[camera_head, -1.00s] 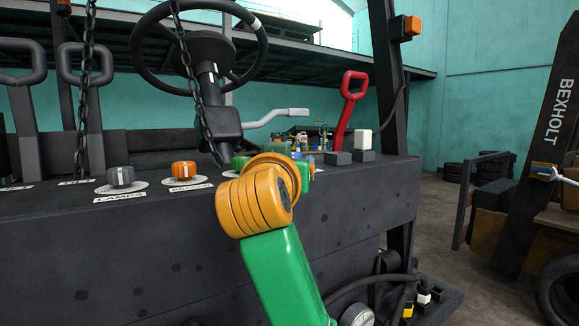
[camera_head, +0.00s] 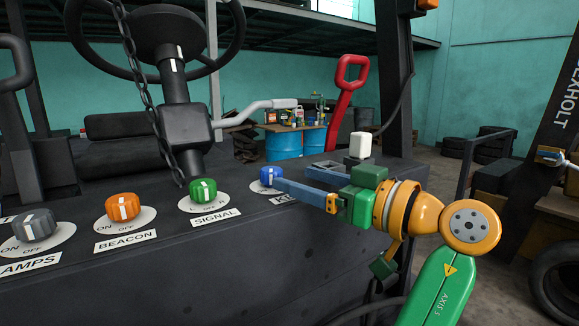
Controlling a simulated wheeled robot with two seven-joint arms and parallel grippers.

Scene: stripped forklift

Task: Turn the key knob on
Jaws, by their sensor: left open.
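The key knob is a blue round knob (camera_head: 270,177) with a white line on its top, on a white dial plate on the dark dashboard. Its label (camera_head: 284,199) is partly hidden by my gripper; only its first letters show. My left gripper (camera_head: 294,177) comes from the right, low over the dashboard, with its two blue-grey fingers apart and pointing left. The tip of the near finger is right beside the knob's right side; I cannot tell if they touch. The far finger is behind and to the right of the knob.
Left of the key knob are a green SIGNAL knob (camera_head: 203,190), an orange BEACON knob (camera_head: 123,206) and a grey lamps knob (camera_head: 36,225). A chain (camera_head: 140,85) hangs before the steering column (camera_head: 183,120). A red lever (camera_head: 346,95) and a white-topped lever (camera_head: 361,146) stand behind my gripper.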

